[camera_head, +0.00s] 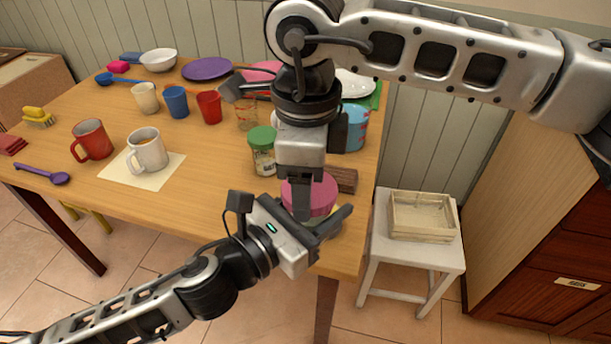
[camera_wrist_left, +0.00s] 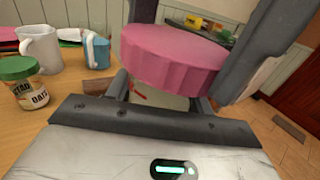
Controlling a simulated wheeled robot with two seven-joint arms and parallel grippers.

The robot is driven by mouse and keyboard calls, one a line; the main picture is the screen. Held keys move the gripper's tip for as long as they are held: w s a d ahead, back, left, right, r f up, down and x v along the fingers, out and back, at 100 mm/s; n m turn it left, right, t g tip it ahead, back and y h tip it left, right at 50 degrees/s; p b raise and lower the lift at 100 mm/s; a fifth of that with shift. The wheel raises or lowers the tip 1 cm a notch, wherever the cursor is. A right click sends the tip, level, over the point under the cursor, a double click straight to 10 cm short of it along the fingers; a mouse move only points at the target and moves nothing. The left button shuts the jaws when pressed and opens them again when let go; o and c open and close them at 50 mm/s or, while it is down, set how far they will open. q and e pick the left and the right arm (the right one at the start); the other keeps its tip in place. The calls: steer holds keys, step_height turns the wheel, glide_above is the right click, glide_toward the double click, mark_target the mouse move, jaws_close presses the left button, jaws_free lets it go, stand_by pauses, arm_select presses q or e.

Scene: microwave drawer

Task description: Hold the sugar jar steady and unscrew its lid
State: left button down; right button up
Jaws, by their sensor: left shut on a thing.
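The sugar jar, with a wide pink lid (camera_head: 322,193), stands near the table's front right corner. The lid also shows in the left wrist view (camera_wrist_left: 172,58), above the pale jar body (camera_wrist_left: 160,99). My left gripper (camera_head: 318,228) comes in low from the front left and is shut on the jar body, below the lid. My right gripper (camera_head: 300,205) points down from above, with its fingers at the lid. In the left wrist view its grey fingers stand at either side of the lid; whether they press on it I cannot tell. Much of the jar body is hidden.
A green-lidded oats jar (camera_head: 262,152) stands close behind left of the grippers. A white stool (camera_head: 418,252) with a wooden crate (camera_head: 424,232) stands right of the table.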

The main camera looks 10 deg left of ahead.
steer(key=shift+r, duration=1.05)
